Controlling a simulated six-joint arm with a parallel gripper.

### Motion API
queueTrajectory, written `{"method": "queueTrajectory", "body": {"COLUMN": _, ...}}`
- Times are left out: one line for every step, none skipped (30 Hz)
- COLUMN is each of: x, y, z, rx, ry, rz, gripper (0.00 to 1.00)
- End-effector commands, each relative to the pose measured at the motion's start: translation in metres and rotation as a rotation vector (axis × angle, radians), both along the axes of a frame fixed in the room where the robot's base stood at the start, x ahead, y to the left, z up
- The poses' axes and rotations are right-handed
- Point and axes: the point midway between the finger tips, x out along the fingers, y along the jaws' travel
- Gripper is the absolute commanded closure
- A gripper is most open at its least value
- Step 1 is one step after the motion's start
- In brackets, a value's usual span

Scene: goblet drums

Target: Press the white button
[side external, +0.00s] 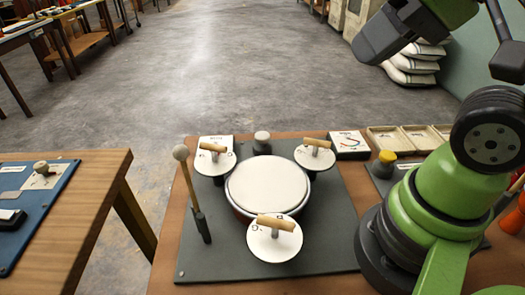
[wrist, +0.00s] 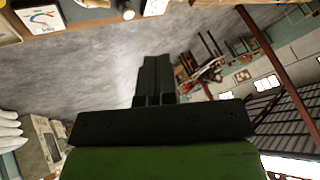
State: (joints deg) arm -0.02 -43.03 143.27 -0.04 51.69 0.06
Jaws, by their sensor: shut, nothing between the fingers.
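No part in view is plainly marked as the white button. A pale rounded knob (side external: 262,138) stands on the dark board behind the drum in the side view. My arm is raised at the right of the side view, away from both knobs.
A white-headed drum (side external: 267,186) stands on the dark board (side external: 205,262). White discs with wooden T-handles surround it, and a ball-topped stick (side external: 181,153) rises at its left. A yellow-topped button (side external: 387,157) and trays (side external: 390,139) lie right. A gap separates the two tables.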

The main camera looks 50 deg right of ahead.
Motion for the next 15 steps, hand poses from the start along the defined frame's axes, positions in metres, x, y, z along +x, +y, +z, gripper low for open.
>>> {"method": "queueTrajectory", "body": {"x": 0.001, "y": 0.0, "z": 0.0, "rx": -0.003, "ry": 0.001, "rz": 0.003, "gripper": 1.0}}
{"method": "queueTrajectory", "body": {"x": 0.002, "y": 0.0, "z": 0.001, "rx": -0.007, "ry": 0.002, "rz": 0.007, "gripper": 1.0}}
{"method": "queueTrajectory", "body": {"x": 0.004, "y": -0.001, "z": 0.002, "rx": -0.015, "ry": 0.007, "rz": 0.015, "gripper": 1.0}}
{"method": "queueTrajectory", "body": {"x": 0.006, "y": -0.001, "z": 0.002, "rx": -0.024, "ry": 0.013, "rz": 0.024, "gripper": 1.0}}
{"method": "queueTrajectory", "body": {"x": 0.009, "y": -0.001, "z": 0.004, "rx": -0.035, "ry": 0.019, "rz": 0.036, "gripper": 1.0}}
{"method": "queueTrajectory", "body": {"x": 0.015, "y": -0.002, "z": 0.005, "rx": -0.054, "ry": 0.031, "rz": 0.056, "gripper": 1.0}}
{"method": "queueTrajectory", "body": {"x": 0.019, "y": -0.003, "z": 0.006, "rx": -0.072, "ry": 0.041, "rz": 0.076, "gripper": 1.0}}
{"method": "queueTrajectory", "body": {"x": 0.025, "y": -0.004, "z": 0.007, "rx": -0.093, "ry": 0.051, "rz": 0.099, "gripper": 1.0}}
{"method": "queueTrajectory", "body": {"x": 0.033, "y": -0.006, "z": 0.009, "rx": -0.12, "ry": 0.068, "rz": 0.131, "gripper": 1.0}}
{"method": "queueTrajectory", "body": {"x": 0.04, "y": -0.007, "z": 0.01, "rx": -0.143, "ry": 0.082, "rz": 0.159, "gripper": 1.0}}
{"method": "queueTrajectory", "body": {"x": 0.047, "y": -0.008, "z": 0.01, "rx": -0.166, "ry": 0.096, "rz": 0.188, "gripper": 1.0}}
{"method": "queueTrajectory", "body": {"x": 0.057, "y": -0.01, "z": 0.01, "rx": -0.198, "ry": 0.116, "rz": 0.231, "gripper": 1.0}}
{"method": "queueTrajectory", "body": {"x": 0.065, "y": -0.012, "z": 0.01, "rx": -0.221, "ry": 0.129, "rz": 0.262, "gripper": 1.0}}
{"method": "queueTrajectory", "body": {"x": 0.073, "y": -0.013, "z": 0.009, "rx": -0.243, "ry": 0.144, "rz": 0.292, "gripper": 1.0}}
{"method": "queueTrajectory", "body": {"x": 0.083, "y": -0.016, "z": 0.007, "rx": -0.272, "ry": 0.163, "rz": 0.336, "gripper": 1.0}}
